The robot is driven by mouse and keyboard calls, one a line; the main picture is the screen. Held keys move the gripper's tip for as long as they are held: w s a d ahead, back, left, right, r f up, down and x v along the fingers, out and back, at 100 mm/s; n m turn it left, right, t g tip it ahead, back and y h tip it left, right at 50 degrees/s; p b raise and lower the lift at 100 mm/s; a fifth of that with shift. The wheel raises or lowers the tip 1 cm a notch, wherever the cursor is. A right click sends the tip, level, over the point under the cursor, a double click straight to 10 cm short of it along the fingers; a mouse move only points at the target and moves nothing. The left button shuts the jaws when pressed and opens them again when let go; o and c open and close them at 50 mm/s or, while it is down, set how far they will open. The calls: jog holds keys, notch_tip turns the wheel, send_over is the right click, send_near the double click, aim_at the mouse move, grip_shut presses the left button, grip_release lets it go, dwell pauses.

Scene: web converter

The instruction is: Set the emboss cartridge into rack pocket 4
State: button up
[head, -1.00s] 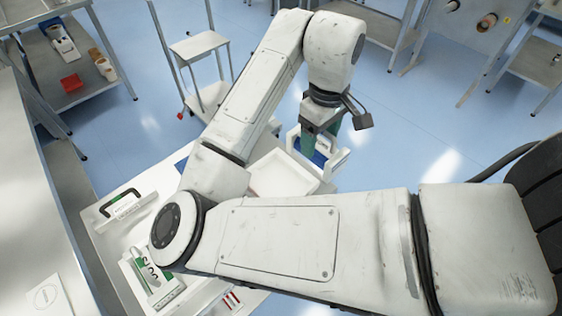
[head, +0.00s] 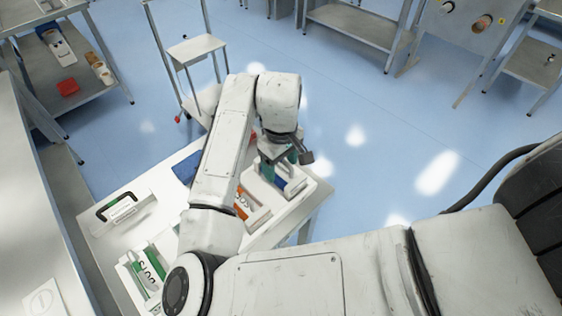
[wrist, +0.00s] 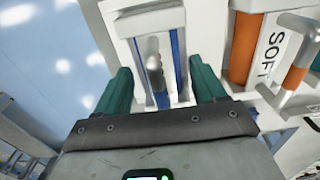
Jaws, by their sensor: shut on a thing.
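My gripper (head: 279,160) is over the far right end of the white table (head: 311,206). Its green fingers also show in the wrist view (wrist: 160,84). It is shut on a white-framed cartridge with a blue roller (head: 287,180) and a grey handle. In the wrist view this cartridge (wrist: 175,50) stands between the fingers, left of an orange cartridge marked SOFT (wrist: 268,52). The orange cartridge (head: 250,210) also shows in the head view. My fingers and wrist hide the cartridge's lower part. I cannot tell whether it touches the surface below, nor read any pocket number.
A green-marked cartridge (head: 150,266) lies near the table's front left. A white piece with a black handle (head: 122,206) is at the left edge. A blue item (head: 186,168) is partly behind my arm. Open blue floor (head: 370,190) lies right of the table.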

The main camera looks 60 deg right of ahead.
jog(key=o, duration=1.4)
jog(key=shift+f, duration=0.1)
notch_tip(320, 180, up, 12)
jog(key=shift+r, duration=0.15)
